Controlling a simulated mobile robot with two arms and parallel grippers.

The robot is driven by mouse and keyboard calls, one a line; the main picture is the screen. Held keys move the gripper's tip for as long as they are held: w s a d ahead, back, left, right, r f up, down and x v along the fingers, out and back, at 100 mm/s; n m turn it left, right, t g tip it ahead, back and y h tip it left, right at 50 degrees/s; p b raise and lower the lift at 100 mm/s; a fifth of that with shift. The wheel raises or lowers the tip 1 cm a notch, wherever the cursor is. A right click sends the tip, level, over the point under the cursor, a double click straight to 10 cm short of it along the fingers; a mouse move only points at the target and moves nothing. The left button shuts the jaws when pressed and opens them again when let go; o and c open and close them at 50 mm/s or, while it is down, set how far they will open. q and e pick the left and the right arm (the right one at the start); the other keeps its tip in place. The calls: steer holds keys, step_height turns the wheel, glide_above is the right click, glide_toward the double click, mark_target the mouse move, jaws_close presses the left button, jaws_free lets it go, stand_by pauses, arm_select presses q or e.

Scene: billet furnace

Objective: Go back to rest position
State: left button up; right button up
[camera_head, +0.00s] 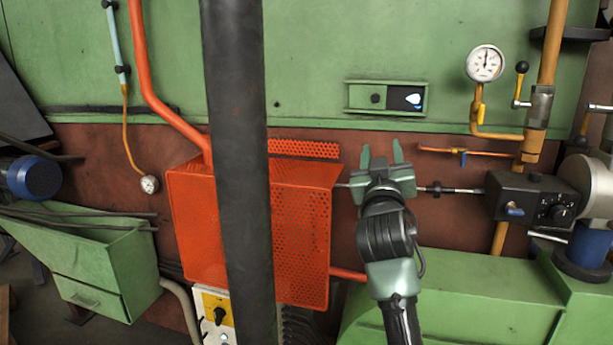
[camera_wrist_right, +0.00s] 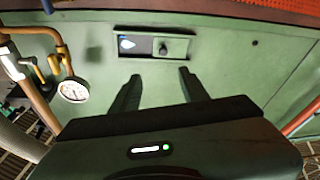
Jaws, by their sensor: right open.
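My right gripper (camera_head: 380,158) is raised in front of the green furnace wall, with its fingers pointing up and apart. It is open and nothing shows between its fingers. In the head view it appears just below a small green panel (camera_head: 357,97) with a dark knob and a lit display. In the right wrist view the two dark fingers (camera_wrist_right: 157,92) stand apart, with the knob and display panel (camera_wrist_right: 183,46) beyond them. I cannot tell the exact gap to the wall. My left gripper does not show in the head view.
An orange perforated box (camera_head: 302,235) stands left of my right arm. A pressure gauge (camera_head: 485,63) and a black control box (camera_head: 533,203) are to the right. Green cabinets (camera_head: 470,300) lie below. A green drawer unit (camera_head: 90,255) stands at the left.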

steer(key=s+d+f+g+y, duration=0.1)
steer(key=s+d+f+g, duration=0.3)
steer(key=f, duration=0.8)
steer(key=s+f+g, duration=0.2)
steer(key=s+f, duration=0.4)
steer(key=f, duration=0.5)
steer(key=s+d+f+g+y, duration=0.15)
steer(key=s+f, duration=0.25)
steer(key=f, duration=0.8)
steer(key=s+f+g+y, duration=0.1)
steer(key=s+f+g, duration=0.3)
steer(key=s, duration=0.7)
steer(key=s+f+n+g, duration=0.1)
steer(key=s+f+g, duration=0.1)
steer(key=s+f, duration=0.65)
steer(key=s+f+g+y, duration=0.1)
steer(key=s+f+g, duration=0.25)
steer(key=s, duration=0.95)
step_height(320, 180, down, 26)
steer(key=s+g, duration=0.1)
steer(key=g, duration=0.1)
steer(key=s+d+f+b, duration=0.1)
steer(key=s+d+f, duration=0.1)
steer(key=s+f, duration=1.5)
steer(key=shift+d+g, duration=0.35)
steer(key=shift+g, duration=0.05)
